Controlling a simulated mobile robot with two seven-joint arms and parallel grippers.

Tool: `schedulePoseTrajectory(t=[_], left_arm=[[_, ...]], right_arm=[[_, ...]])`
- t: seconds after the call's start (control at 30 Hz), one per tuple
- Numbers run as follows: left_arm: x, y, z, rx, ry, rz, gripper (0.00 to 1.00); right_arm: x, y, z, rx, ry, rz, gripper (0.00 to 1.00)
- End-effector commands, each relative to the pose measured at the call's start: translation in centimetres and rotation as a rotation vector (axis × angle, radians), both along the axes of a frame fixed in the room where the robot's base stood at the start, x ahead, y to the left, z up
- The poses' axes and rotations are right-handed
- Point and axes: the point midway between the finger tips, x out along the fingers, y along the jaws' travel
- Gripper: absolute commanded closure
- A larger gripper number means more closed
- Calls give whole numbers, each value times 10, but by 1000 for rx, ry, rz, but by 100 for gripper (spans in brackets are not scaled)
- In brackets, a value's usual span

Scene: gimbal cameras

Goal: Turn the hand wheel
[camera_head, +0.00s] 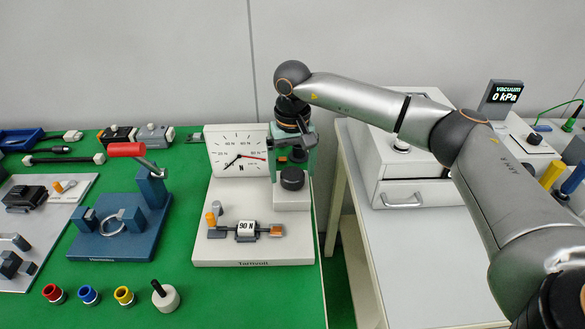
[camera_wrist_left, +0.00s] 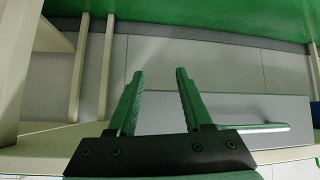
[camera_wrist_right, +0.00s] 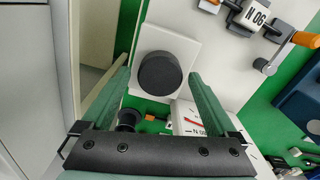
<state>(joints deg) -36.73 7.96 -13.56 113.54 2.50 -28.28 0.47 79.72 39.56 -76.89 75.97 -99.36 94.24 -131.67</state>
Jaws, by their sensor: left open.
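The hand wheel appears to be the black round knob (camera_head: 292,178) on the light grey column of the Tarnvolt test stand, in the head view. It also shows as a dark cylinder (camera_wrist_right: 159,73) in the right wrist view. My right gripper (camera_head: 295,158) points down just above it. In the right wrist view its green fingers (camera_wrist_right: 154,72) are open, with the knob seen between and beyond the tips; contact cannot be told. My left gripper (camera_wrist_left: 161,72) is open and empty in the left wrist view, and is out of the head view.
The stand has a dial (camera_head: 237,150) and a 90 N block (camera_head: 246,230) on its base. A blue fixture with a red handle (camera_head: 126,150) stands left. Coloured rings and a white knobbed weight (camera_head: 165,297) lie in front. A white drawer unit (camera_head: 400,170) stands right, across a gap.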

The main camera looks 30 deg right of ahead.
Motion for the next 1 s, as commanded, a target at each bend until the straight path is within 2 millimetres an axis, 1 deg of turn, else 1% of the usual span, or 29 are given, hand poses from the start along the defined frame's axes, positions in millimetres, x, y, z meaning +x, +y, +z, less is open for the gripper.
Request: schedulePoseTrajectory(t=[0.27, 0.37, 0.47, 0.8, 0.9, 1.0], left_arm=[[0, 0, 0, 1, -1, 0, 50], [0, 1, 0, 1, -1, 0, 50], [1, 1, 1, 1, -2, 0, 50], [1, 1, 4, 1, -5, 2, 50], [1, 2, 4, 2, -5, 4, 50], [1, 4, 4, 4, -6, 6, 50]], right_arm=[[0, 0, -1, 0, 2, -1, 1], [0, 0, 4, 0, 0, -2, 1], [0, 0, 18, 1, -2, -2, 1], [0, 1, 91, 0, -3, 0, 1], [0, 0, 107, 1, -1, -1, 1], [0, 0, 117, 0, 1, 0, 1]])
